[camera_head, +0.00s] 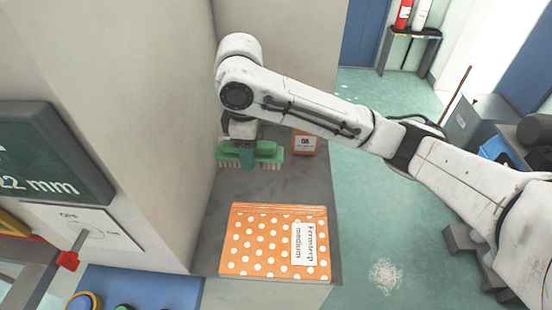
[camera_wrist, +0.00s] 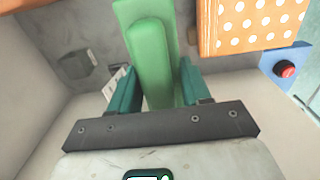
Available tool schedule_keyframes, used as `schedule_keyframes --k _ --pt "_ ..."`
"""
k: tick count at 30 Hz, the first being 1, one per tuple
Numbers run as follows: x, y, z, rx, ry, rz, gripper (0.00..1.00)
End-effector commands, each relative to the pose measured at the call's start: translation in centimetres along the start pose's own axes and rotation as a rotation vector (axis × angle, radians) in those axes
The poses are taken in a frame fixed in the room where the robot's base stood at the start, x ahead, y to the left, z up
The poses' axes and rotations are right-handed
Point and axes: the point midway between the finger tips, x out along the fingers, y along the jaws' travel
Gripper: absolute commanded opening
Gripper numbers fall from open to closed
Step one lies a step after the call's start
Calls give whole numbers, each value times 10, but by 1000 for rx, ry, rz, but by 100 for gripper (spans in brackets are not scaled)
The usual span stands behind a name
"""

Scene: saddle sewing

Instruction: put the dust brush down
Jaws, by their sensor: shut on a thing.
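The green dust brush (camera_head: 262,150) with pale bristles shows at the far end of the grey ledge (camera_head: 262,185) in the head view. Its green body (camera_wrist: 150,62) also shows between the fingers in the wrist view. My gripper (camera_head: 246,156) is shut on the brush, with one teal finger in front of its body. In the wrist view both teal fingers (camera_wrist: 155,88) press on either side of it. The bristle tips look close to the ledge; I cannot tell whether they touch it.
A small orange box (camera_head: 305,142) is right of the brush, under my arm. A wall (camera_head: 170,120) borders the ledge on the left. Bare ledge lies between the brush and the dotted box.

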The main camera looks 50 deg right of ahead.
Motion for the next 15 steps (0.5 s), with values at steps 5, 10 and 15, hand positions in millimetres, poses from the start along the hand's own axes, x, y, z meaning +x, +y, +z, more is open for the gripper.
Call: schedule_keyframes --k 5,10,15 --pt "20 32 26 7 1 -4 23" --pt "46 58 46 3 2 -5 23" --pt "71 74 58 1 2 -3 23"
